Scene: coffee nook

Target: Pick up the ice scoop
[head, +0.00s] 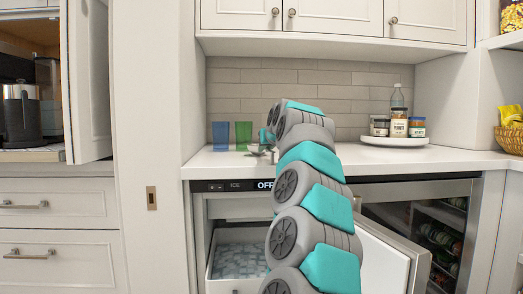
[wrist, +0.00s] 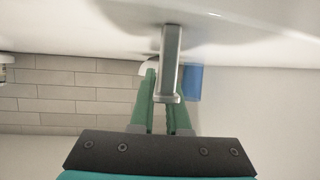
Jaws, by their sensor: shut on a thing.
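The ice scoop, a grey metal thing, shows in the wrist view with its straight handle (wrist: 172,52) running between my fingers. In the head view the scoop (head: 257,149) is a small shiny shape at the counter's front part, partly hidden by my arm. My gripper (wrist: 164,96) has green fingers and is shut on the scoop's handle. In the head view only a bit of my gripper (head: 266,138) shows at the far end of my arm. I cannot tell whether the scoop touches the counter.
A blue cup (head: 221,135) and a green cup (head: 243,135) stand just left of the scoop on the white counter (head: 215,168). Below, an open ice drawer (head: 238,262) holds ice. A round tray (head: 395,141) with jars stands right. A fridge door (head: 385,265) hangs open.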

